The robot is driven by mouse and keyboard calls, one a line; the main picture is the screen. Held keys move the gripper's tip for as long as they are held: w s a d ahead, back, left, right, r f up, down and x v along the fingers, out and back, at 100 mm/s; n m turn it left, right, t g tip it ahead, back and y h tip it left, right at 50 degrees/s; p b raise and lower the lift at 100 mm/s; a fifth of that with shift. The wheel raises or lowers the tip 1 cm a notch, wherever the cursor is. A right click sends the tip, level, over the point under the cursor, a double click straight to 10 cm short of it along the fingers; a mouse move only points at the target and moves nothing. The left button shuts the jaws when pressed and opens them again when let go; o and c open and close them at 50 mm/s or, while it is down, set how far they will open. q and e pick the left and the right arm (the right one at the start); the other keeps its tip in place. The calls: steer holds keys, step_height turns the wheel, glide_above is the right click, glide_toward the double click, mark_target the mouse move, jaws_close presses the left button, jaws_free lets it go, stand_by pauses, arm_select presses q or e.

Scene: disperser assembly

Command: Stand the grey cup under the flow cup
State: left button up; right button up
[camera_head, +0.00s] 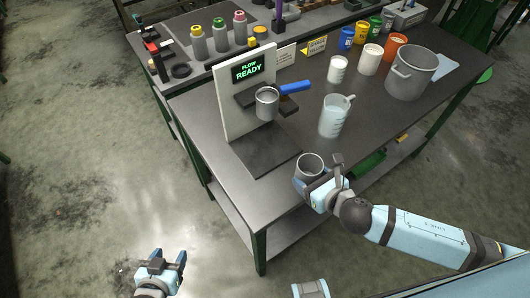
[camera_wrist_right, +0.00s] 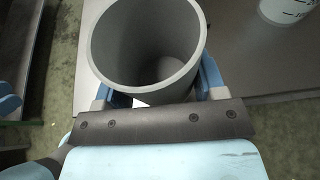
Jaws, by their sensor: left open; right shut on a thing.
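The flow cup (camera_head: 267,103) is a small metal cup with a blue handle, held on the white flow stand (camera_head: 228,108) whose screen reads "FLOW READY". A dark base plate (camera_head: 262,153) lies below it. The grey cup (camera_head: 309,166) is upright near the table's front edge, right of the base plate. My right gripper (camera_head: 318,188) is shut on the grey cup. In the right wrist view the grey cup (camera_wrist_right: 148,45) is empty and sits between the fingers. Whether its bottom touches the table is hidden. My left gripper (camera_head: 168,264) is open and empty, over the floor.
A clear measuring jug (camera_head: 332,118) stands behind the grey cup. White cups (camera_head: 337,69), coloured tins and a large grey pot (camera_head: 410,72) stand at the back right. Several capped bottles (camera_head: 220,35) stand at the back left. Bare table lies between the base plate and the jug.

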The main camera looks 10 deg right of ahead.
steer(key=shift+w+a+f, duration=0.2)
steer(key=shift+a+f, duration=0.1)
steer(key=p, duration=0.3)
glide_above(269, 151)
steer(key=shift+s+d, duration=0.1)
steer(key=shift+s, duration=0.25)
steer(key=shift+w, duration=0.35)
steer(key=shift+w+a+f, duration=0.1)
steer(key=shift+a+f, duration=0.05)
steer(key=shift+a, duration=0.05)
step_height(269, 151, down, 3)
steer(key=shift+f, duration=0.2)
